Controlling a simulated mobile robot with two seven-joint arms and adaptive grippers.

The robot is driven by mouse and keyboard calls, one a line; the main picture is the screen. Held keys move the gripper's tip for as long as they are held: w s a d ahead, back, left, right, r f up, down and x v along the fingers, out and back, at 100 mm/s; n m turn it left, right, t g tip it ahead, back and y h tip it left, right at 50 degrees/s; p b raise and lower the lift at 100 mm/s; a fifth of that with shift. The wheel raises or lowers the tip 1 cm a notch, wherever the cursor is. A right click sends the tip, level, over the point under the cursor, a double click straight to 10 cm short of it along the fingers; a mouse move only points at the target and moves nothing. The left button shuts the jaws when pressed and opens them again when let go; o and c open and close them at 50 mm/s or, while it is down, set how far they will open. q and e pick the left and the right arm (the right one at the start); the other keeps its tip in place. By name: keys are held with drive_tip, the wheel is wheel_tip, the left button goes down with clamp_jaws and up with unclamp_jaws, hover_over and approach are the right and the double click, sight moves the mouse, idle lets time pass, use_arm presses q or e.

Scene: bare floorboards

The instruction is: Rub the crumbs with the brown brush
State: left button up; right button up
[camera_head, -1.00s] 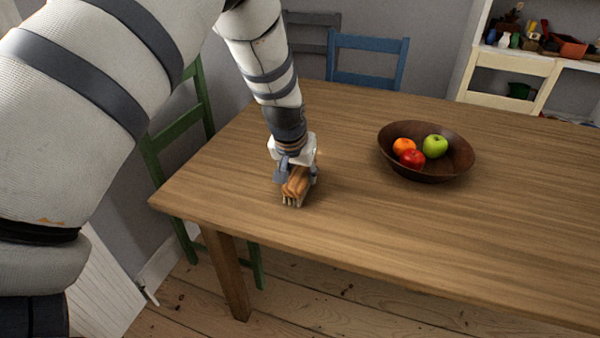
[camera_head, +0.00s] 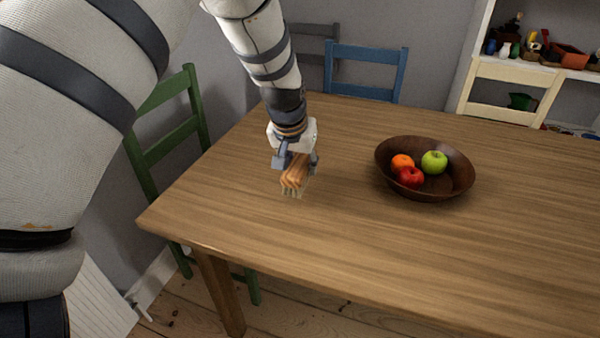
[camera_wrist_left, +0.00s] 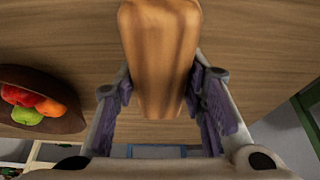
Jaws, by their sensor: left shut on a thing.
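The brown brush (camera_head: 295,174) has a wooden handle and pale bristles that point down toward the wooden table (camera_head: 340,245). My left gripper (camera_head: 296,162) is shut on the brush handle near the table's left end. In the left wrist view the brush handle (camera_wrist_left: 160,55) fills the space between the fingers of my left gripper (camera_wrist_left: 160,95). I cannot tell whether the bristles touch the tabletop or hang just above it. I make out no crumbs; any under the brush are hidden. My right gripper is out of view.
A dark wooden bowl (camera_head: 450,187) with an orange, a red apple and a green apple stands right of the brush. A green chair (camera_head: 165,140) and a blue chair (camera_head: 366,72) stand by the table. The front and right tabletop is clear.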

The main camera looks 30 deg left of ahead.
use_arm(q)
drive_tip(key=shift+r, duration=1.7)
